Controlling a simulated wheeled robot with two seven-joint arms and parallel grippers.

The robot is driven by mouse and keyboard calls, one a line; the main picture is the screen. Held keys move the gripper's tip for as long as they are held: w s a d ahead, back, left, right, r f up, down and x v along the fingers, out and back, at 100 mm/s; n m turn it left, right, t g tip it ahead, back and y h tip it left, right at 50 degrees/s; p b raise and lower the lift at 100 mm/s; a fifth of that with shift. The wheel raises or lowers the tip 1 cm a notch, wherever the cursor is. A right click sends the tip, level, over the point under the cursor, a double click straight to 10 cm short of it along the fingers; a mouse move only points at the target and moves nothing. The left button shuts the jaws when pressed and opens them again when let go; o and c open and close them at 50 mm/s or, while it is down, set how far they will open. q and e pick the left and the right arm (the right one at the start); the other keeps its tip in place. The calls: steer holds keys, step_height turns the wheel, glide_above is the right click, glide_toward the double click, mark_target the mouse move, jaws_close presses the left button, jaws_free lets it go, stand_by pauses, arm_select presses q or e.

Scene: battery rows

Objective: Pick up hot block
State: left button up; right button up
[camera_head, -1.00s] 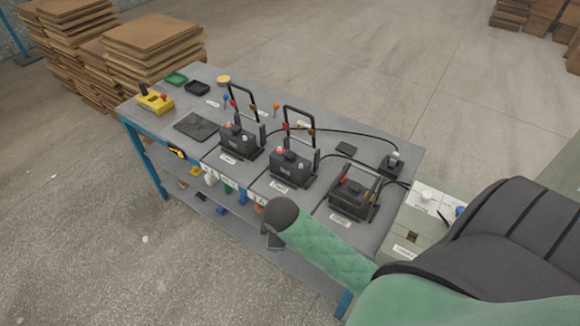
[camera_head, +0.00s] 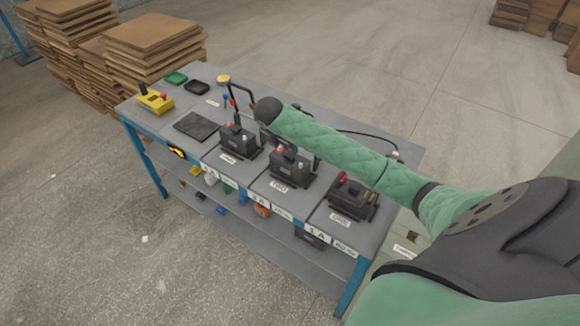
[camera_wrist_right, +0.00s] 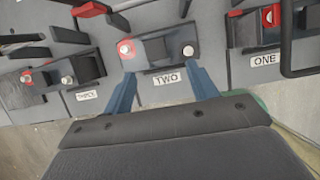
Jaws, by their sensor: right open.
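Three black blocks stand in a row on the workbench, each behind a label: THREE (camera_head: 240,140), TWO (camera_head: 290,168) and ONE (camera_head: 352,200). I cannot tell which is hot. My right arm reaches over the bench, its dark end (camera_head: 268,110) above and behind blocks TWO and THREE; its fingers are hard to make out in the head view. In the right wrist view, my right gripper (camera_wrist_right: 160,76) is open, its two blue-grey fingers either side of block TWO (camera_wrist_right: 166,48), with no visible grip. Blocks THREE (camera_wrist_right: 62,73) and ONE (camera_wrist_right: 255,28) flank it. My left gripper is out of view.
The grey bench (camera_head: 205,125) also holds a yellow control box (camera_head: 156,102), a dark flat pad (camera_head: 195,126), and green (camera_head: 176,78) and black (camera_head: 197,87) trays. A black upright handle (camera_head: 240,85) and cables stand behind the blocks. Boards (camera_head: 150,38) are stacked beyond.

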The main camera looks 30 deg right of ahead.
mark_target(289, 154)
steer(key=x, duration=0.1)
steer(key=p+x, duration=0.1)
steer(key=shift+w+d+f, duration=0.15)
steer(key=shift+d, duration=0.15)
steer(key=shift+w+f+p, duration=0.1)
steer(key=shift+f+p, duration=0.1)
steer(key=shift+p, duration=0.35)
steer(key=p+x, duration=0.2)
steer(key=x, duration=0.1)
steer(key=shift+w+f+p, duration=0.2)
steer(key=shift+f+p, duration=0.1)
steer(key=shift+w+d+f, duration=0.1)
steer(key=shift+d+f, duration=0.15)
steer(key=shift+f, duration=0.35)
steer(key=c, duration=1.3)
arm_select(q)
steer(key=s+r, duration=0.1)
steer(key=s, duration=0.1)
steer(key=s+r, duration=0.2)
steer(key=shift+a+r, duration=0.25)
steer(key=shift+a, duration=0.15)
arm_select(e)
jaws_close()
